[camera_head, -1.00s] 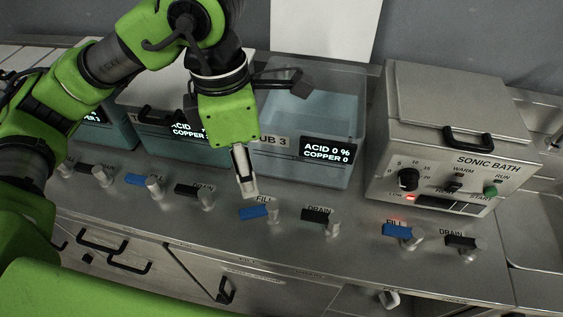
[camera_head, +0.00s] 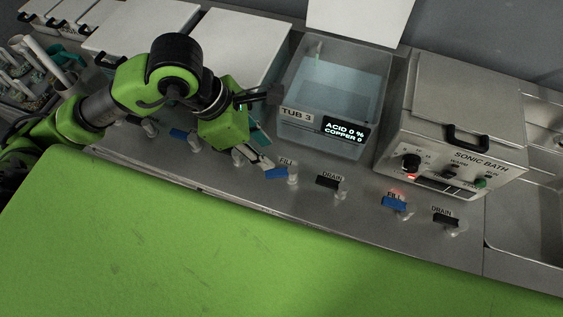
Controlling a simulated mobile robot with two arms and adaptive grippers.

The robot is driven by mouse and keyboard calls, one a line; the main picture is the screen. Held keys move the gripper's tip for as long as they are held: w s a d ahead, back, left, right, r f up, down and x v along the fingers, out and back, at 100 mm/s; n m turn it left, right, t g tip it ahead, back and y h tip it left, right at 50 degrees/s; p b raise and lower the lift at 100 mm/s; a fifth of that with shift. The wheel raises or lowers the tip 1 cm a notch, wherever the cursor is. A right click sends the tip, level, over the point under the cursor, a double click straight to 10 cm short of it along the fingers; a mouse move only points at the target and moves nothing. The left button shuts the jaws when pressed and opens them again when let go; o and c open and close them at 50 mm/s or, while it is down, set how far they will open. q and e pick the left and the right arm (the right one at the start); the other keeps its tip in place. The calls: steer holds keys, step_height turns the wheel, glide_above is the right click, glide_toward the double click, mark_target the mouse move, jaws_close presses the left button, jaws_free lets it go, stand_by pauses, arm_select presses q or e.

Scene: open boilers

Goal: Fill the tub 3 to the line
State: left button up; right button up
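Tub 3 (camera_head: 296,116) is a clear-walled tank with pale bluish liquid inside; its lid is up. Its display (camera_head: 345,131) reads acid 0 % and copper 0. I cannot make out a fill line. The blue fill handle (camera_head: 277,174) sits on the counter in front of the tub, and the black drain handle (camera_head: 327,183) is to its right. My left gripper (camera_head: 264,166) points down at the left end of the blue fill handle, very close to it; I cannot tell whether they touch. Its finger opening is not clear. My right gripper is not in view.
The sonic bath (camera_head: 455,115) stands to the right, with its own blue fill handle (camera_head: 394,203) and black drain handle (camera_head: 446,217). White-lidded tubs (camera_head: 240,42) lie to the left. A sink (camera_head: 525,215) is at the far right.

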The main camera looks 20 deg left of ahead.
mark_target(285, 171)
arm_select(q)
steer(key=p+x, duration=0.2)
steer(key=x, duration=0.8)
steer(key=shift+f, duration=0.15)
